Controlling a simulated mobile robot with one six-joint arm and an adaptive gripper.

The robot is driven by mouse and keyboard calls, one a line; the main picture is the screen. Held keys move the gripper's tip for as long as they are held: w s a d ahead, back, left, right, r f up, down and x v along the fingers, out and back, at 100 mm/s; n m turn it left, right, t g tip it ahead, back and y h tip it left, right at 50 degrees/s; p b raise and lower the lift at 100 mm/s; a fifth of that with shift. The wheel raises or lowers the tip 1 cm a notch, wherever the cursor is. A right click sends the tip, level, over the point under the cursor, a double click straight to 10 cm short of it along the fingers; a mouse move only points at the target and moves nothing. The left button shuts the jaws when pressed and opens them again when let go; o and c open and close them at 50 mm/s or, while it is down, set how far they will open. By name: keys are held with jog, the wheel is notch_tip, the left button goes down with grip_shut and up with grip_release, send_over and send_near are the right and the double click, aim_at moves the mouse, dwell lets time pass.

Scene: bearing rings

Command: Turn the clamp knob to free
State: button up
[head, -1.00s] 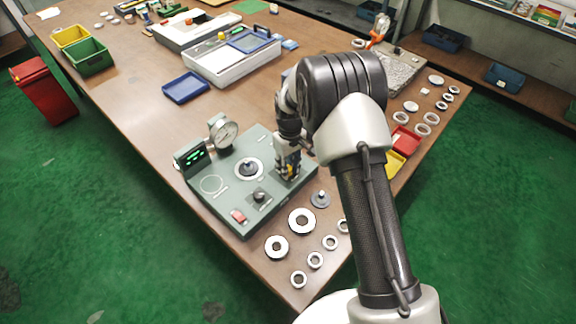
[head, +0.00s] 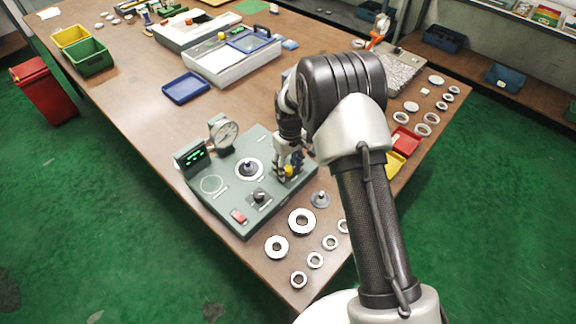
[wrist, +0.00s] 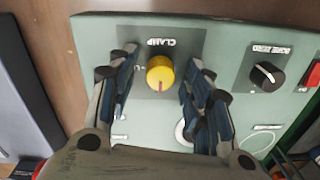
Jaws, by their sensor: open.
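My gripper (wrist: 165,88) is open, with one finger on each side of the knob and a gap showing on both sides. In the head view, the knob (head: 290,170) is partly covered by my gripper (head: 287,166) at the right of the instrument box (head: 215,200). Most of the lettering around the knob is hidden by the fingers.
A black knob (wrist: 266,75) and a red switch (wrist: 314,74) lie on the same panel. A dial gauge (head: 223,132) and a green-lit display (head: 191,155) stand at the box's back left. Metal rings (head: 301,222) lie in front of the box.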

notch_tip(320, 180, up, 12)
jog(key=shift+w+d, duration=0.15)
jog(key=shift+d, duration=0.05)
dwell(0.6)
notch_tip(320, 180, up, 10)
jog(key=r+m+t, duration=0.1)
jog(key=m, duration=0.1)
send_over(289, 168)
jog(key=s+d, duration=0.3)
jog(key=s, duration=0.2)
jog(key=s+d+r+m+t, duration=0.1)
jog(key=s+d+r, duration=0.3)
jog(key=s+r, duration=0.4)
jog(key=s+d+m+t, duration=0.1)
jog(key=s+d+m, duration=0.1)
jog(key=s, duration=0.8)
jog(key=s+d+m+t, duration=0.1)
jog(key=s+d+m, duration=0.1)
jog(key=s, duration=0.8)
jog(key=shift+d+r+t, duration=0.15)
jog(key=shift+r+t, duration=0.1)
jog(key=shift+t, duration=0.15)
